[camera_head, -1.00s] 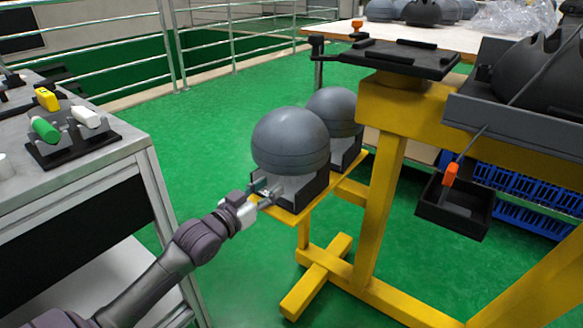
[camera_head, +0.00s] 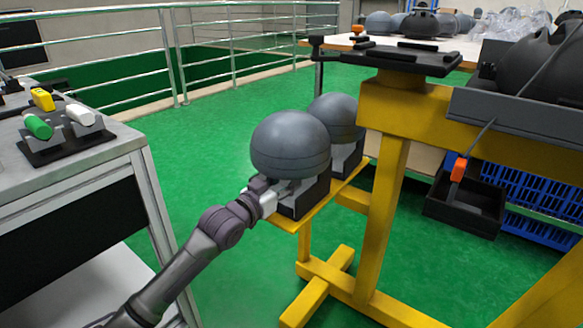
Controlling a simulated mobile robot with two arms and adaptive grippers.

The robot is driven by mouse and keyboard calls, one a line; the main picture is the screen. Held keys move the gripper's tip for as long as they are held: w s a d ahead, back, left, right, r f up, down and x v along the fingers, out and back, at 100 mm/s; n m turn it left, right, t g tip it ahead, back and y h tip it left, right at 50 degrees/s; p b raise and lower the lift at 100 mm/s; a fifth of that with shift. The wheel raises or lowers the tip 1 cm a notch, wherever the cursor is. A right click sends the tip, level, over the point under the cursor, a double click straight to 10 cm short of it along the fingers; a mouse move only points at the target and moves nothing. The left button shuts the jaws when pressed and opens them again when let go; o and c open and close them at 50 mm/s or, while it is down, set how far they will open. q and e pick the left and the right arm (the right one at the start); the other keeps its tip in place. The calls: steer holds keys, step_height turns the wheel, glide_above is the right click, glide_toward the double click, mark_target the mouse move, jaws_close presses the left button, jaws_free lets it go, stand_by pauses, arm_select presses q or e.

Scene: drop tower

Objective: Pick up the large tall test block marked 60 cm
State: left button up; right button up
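A large grey rounded block (camera_head: 290,146) sits in a black U-shaped holder (camera_head: 306,205) on the near end of the yellow shelf. A second grey rounded block (camera_head: 336,117) sits behind it in a similar holder. I can read no 60 cm mark on either. My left gripper (camera_head: 281,191) is at the near holder's left side, just under the front block. Its fingertips are partly hidden by the block and holder, so I cannot tell whether it is open, shut or touching. My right gripper is not in view.
A yellow frame (camera_head: 388,210) stands right of the blocks, with a black plate (camera_head: 400,55) on top. A black bin (camera_head: 466,207) hangs or stands at the right. At left, a grey bench (camera_head: 105,150) carries green, yellow and white pieces. Green floor between is clear.

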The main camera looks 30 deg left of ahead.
arm_select(q)
jaws_close()
steer(key=shift+r, duration=0.2)
steer(key=shift+r, duration=0.1)
